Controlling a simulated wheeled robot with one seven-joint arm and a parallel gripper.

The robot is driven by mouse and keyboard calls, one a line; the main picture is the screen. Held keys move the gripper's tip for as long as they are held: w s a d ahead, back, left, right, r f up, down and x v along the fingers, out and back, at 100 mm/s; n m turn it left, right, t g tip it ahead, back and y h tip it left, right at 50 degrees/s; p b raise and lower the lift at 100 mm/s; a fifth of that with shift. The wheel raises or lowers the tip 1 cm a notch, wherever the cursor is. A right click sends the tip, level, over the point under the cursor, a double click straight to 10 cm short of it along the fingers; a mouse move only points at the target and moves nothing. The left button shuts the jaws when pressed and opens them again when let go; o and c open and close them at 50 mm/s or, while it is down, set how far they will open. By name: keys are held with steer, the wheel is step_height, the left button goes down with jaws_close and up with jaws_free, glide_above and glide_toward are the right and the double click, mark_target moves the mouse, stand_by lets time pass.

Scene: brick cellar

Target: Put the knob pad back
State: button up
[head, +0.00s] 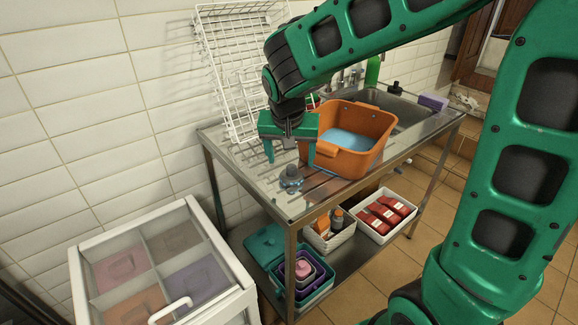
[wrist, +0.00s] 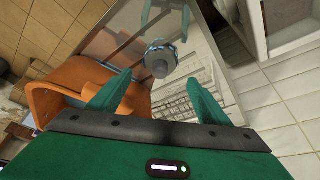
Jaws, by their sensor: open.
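A small grey-blue piece with a round knob on top, which looks like the knob pad (head: 290,180), sits upright on the steel counter (head: 325,197) near its front left corner. It also shows in the wrist view (wrist: 159,62), ahead of the fingers. My gripper (head: 290,155) is open and empty, just above and behind the knob pad, fingers pointing down. In the wrist view its two fingers (wrist: 157,88) stand wide apart, with the knob between their lines and apart from them. A white case (head: 166,262) with a clear lid and coloured compartments stands at lower left.
An orange tub (head: 368,125) with blue inside stands close to the right of my gripper. A white wire rack (head: 228,75) leans on the wall behind. The lower shelf holds a teal box (head: 318,288), a white basket (head: 330,240) and a white tray of red packs (head: 398,228).

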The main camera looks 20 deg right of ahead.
steer(key=v, duration=0.5)
steer(key=shift+s+r, duration=0.1)
steer(key=shift+r, duration=0.25)
steer(key=s+d+f+g, duration=0.2)
steer(key=s+d+g, duration=0.1)
steer(key=s+d, duration=1.2)
steer(key=s+d+f+y, duration=0.1)
steer(key=s+d, duration=0.1)
steer(key=s, duration=0.4)
steer(key=s+d+f+m+g+y, duration=0.1)
steer(key=s+d+f, duration=0.1)
steer(key=s, duration=0.4)
steer(key=shift+s+f, duration=0.25)
steer(key=shift+c, duration=0.5)
